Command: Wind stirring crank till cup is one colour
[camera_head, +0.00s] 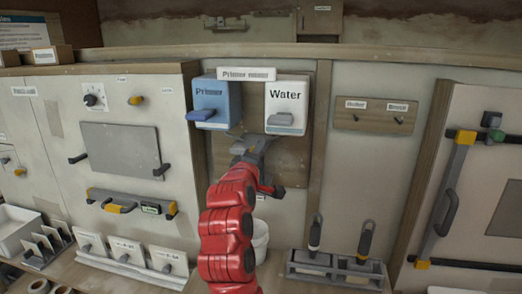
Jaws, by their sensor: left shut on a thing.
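My left gripper (252,150) is at the end of the red arm, in front of the wooden board below the two dispensers. It is shut on what looks like the stirring crank, which is mostly hidden by the gripper and arm. A white cup (261,236) stands below, partly behind my arm; its contents cannot be seen. The blue Primer dispenser (209,97) and the white Water dispenser (287,99) hang side by side above the gripper. My right gripper is not in view.
A grey rack (336,270) holding two dark-handled tools stands at the right of the arm. Several white labelled plates (130,252) stand on the left counter. A wooden board (376,118) with hooks is on the wall at the right.

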